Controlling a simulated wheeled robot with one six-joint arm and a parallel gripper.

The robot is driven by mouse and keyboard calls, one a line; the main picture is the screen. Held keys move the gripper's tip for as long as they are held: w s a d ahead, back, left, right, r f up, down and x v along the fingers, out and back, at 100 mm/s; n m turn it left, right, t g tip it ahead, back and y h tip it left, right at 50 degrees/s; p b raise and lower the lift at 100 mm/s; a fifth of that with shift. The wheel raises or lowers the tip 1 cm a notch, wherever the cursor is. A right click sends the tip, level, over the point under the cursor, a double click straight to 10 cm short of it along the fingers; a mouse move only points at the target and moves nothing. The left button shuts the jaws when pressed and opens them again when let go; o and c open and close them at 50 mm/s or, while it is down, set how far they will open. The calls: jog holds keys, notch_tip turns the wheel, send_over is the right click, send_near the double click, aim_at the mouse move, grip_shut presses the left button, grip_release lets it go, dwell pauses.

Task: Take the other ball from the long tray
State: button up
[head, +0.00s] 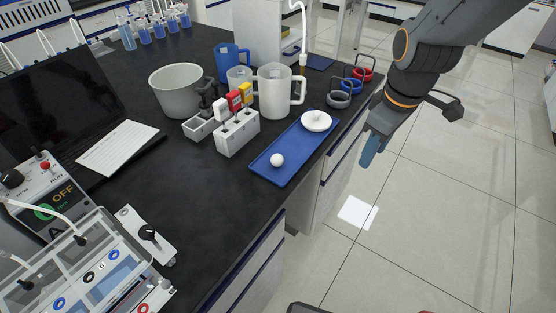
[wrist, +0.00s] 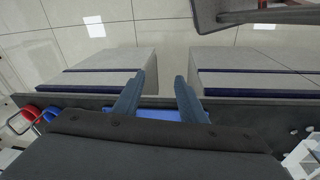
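The long blue tray (head: 272,171) lies on the dark bench near its right edge. A white ball (head: 277,160) rests on its near part. A white round dish (head: 316,122) sits at its far end, with a small white raised shape on it that I cannot clearly identify. My gripper (head: 368,150) hangs to the right of the tray, past the bench edge, apart from the ball. In the wrist view my gripper (wrist: 160,78) has its two fingers spread with nothing between them. Part of the blue tray (wrist: 158,115) shows beyond them; the ball is hidden there.
A white jug (head: 274,92), a grey pot (head: 178,90) and a holder with coloured-topped tools (head: 238,132) stand left of the tray. Several rings with red, blue and grey colours (head: 340,100) stand beyond it.

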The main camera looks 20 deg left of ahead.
jog(key=a+f+n, duration=0.1)
jog(key=a+n, duration=0.6)
jog(key=a, duration=0.4)
jog(key=n+y+b, duration=0.1)
jog(key=n+b, duration=0.1)
jog(key=n, duration=0.5)
send_over(277, 156)
jog(key=d, duration=0.2)
jog(key=shift+s+a+f, duration=0.2)
jog(key=shift+s+f, duration=0.05)
jog(key=shift+f, duration=0.1)
jog(key=shift+a+f+n+p, duration=0.15)
jog(key=shift+a+n+p, duration=0.1)
jog(key=shift+n+p, duration=0.05)
jog(key=shift+f, duration=0.3)
jog(key=shift+w+a+f+p, duration=0.15)
jog(key=shift+f+p, duration=0.25)
jog(key=shift+f, duration=0.75)
jog(key=shift+a+f+p, duration=0.15)
jog(key=shift+f+p, duration=0.3)
jog(key=shift+f, duration=0.65)
jog(key=shift+w+a+f+p, duration=0.15)
jog(key=shift+f+p, duration=0.25)
jog(key=shift+f, duration=0.75)
jog(key=shift+s, duration=0.1)
jog(key=c, duration=0.9)
